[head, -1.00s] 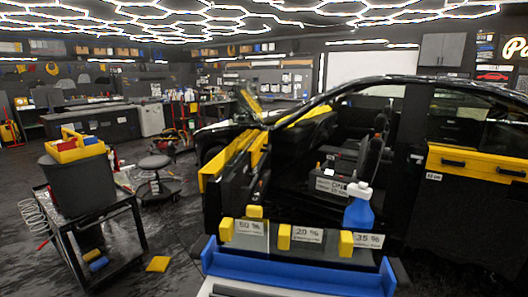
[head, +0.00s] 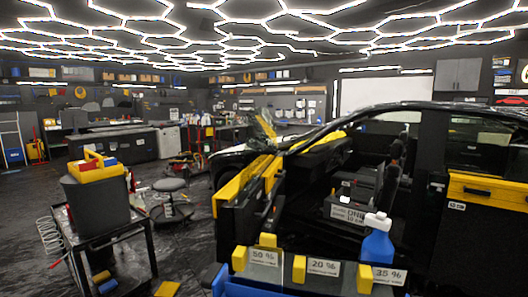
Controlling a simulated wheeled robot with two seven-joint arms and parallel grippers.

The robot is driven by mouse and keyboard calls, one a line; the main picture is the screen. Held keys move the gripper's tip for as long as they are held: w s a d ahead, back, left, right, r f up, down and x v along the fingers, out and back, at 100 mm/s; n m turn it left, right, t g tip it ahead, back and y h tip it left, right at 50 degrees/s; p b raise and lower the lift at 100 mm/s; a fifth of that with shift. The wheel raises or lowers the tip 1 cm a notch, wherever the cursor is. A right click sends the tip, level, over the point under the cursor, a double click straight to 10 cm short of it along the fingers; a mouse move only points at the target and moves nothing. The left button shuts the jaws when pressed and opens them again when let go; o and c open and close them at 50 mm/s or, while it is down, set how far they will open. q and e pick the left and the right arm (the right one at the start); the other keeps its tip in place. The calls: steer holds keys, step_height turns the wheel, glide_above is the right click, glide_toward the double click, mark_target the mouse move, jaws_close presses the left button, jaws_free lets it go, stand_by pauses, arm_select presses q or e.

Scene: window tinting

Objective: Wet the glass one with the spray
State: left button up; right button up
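A blue spray bottle with a white top (head: 377,240) stands upright behind the sample rack, at its right end. Three panes stand side by side in the rack: one labelled 50 % (head: 264,257), one labelled 20 % (head: 323,268) and one labelled 35 % (head: 388,276). Yellow blocks sit at their left edges. The lower part of the rack is cut off by the picture's bottom edge. I cannot tell from the picture which pane is glass one or whether any is wet. Neither of my grippers is in view.
A black car with its front door open (head: 238,215) stands behind the rack. At left, a black cart (head: 110,236) carries a dark bucket (head: 98,205) with a yellow caddy (head: 95,167). A stool (head: 170,185) stands beyond it.

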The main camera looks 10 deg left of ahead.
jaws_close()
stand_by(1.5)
